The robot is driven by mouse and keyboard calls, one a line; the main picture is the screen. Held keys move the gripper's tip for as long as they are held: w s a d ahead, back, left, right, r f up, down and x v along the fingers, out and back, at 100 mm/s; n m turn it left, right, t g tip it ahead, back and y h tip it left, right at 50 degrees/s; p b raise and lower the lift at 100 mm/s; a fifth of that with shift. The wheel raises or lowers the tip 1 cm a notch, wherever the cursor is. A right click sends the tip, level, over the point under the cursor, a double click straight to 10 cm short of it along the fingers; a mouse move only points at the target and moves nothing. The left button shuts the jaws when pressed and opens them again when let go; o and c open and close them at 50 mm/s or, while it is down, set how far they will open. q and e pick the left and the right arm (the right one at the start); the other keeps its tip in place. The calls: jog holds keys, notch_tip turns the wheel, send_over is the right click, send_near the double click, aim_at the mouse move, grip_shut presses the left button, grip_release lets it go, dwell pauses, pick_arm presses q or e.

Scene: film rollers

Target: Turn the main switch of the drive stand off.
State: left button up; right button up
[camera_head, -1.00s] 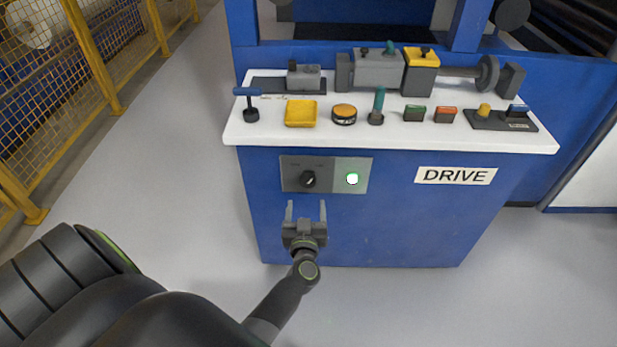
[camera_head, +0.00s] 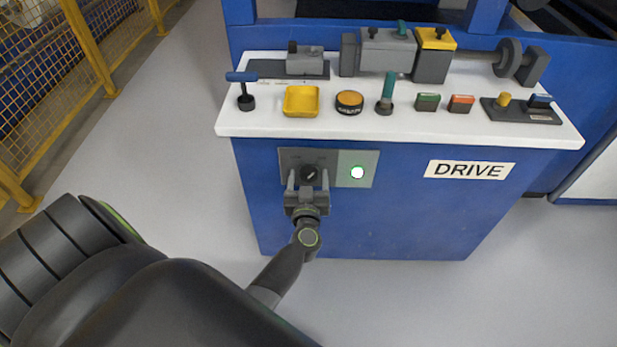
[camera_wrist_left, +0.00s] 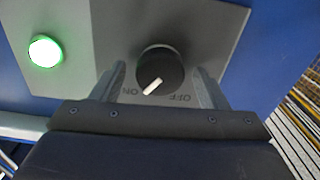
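The main switch (camera_head: 310,173) is a black round knob on a grey plate (camera_head: 290,156) on the blue front of the drive stand (camera_head: 380,215). In the left wrist view the knob (camera_wrist_left: 160,70) has a white pointer mark turned towards the ON label; OFF is on the other side. A lamp (camera_head: 357,172) on the plate glows green-white. My left gripper (camera_head: 307,176) is open, with its fingers on either side of the knob. I cannot tell whether they touch it. My right gripper is not in view.
The white top (camera_head: 235,125) of the stand carries a yellow tray (camera_head: 301,101), an orange button (camera_head: 349,102), levers and small green and red switches. A yellow mesh fence (camera_head: 80,45) stands at the left. The grey floor between is clear.

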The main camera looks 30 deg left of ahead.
pick_arm(q)
jog(key=c, duration=1)
